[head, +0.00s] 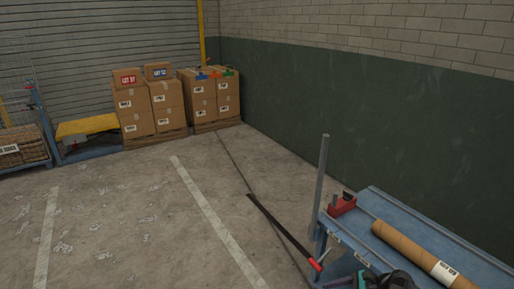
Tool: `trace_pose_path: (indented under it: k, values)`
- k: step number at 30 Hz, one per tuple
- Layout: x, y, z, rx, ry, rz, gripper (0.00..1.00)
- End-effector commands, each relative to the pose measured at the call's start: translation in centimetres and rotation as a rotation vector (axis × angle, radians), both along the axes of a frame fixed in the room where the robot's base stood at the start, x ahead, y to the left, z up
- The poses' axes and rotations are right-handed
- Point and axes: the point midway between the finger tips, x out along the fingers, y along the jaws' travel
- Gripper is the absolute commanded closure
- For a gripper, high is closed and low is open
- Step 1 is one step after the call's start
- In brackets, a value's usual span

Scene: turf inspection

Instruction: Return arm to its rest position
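I cannot make out my arm or my gripper in the head view. A dark, rounded shape (397,281) at the bottom edge, on the blue cart (470,262), is cut off by the frame, and I cannot tell what it is. No rest or cradle for the arm can be recognised.
The cart at the lower right bears a cardboard tube (415,252) and a red tool (341,204). A grey post (319,185) stands beside it. A long black bar with a red end (282,228) slants near it. Stacked boxes (150,106) stand at the back. The concrete floor left of centre is mostly open.

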Motion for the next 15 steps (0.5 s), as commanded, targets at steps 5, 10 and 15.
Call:
trace_pose_path:
  k: [5,10,15]
  values:
    - [-2.6,5.4,-2.8,-0.043,0.038,0.146,0.31]
    - [-5.7,9.5,-5.6,-0.094,0.059,0.295,0.31]
    - [-9.6,12.9,-8.2,-0.152,0.07,0.465,0.31]
